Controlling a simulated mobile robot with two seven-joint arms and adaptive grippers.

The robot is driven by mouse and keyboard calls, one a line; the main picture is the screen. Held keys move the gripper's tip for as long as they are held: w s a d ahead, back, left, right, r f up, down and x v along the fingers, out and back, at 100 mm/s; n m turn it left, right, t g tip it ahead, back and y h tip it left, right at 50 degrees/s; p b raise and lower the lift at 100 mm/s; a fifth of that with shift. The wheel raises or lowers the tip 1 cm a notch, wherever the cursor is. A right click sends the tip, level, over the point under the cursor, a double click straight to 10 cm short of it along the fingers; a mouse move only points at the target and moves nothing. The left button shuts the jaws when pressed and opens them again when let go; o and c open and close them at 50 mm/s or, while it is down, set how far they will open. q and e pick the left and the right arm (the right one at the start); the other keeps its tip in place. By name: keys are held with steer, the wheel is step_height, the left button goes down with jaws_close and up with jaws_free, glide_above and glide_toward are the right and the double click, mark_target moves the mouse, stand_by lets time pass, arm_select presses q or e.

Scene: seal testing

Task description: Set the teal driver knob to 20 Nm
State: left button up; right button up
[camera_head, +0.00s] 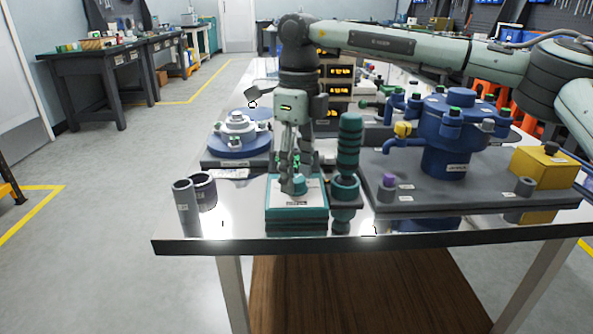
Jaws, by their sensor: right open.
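The teal driver knob (298,184) sits on top of a teal base box with a pale top plate (297,212) near the table's front edge. My right gripper (290,183) points straight down over the knob, with its fingers at or just around it. I cannot tell whether they touch it. The fingers hide part of the knob, and its scale is too small to read. A teal ribbed driver handle (349,145) stands upright in a holder just right of the box. My left gripper is not in view.
Two grey cylinders (187,207) stand left of the box. A blue round fixture (238,140) lies behind them. A blue valve body (450,130) and a yellow box (543,172) stand on a grey plate at right. The front-left tabletop (225,228) is mostly clear.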

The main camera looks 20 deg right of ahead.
mark_target(298, 176)
step_height(298, 176, up, 12)
steer(key=shift+w+d, duration=0.15)
steer(key=shift+w, duration=0.05)
steer(key=shift+f, duration=0.1)
stand_by(1.2)
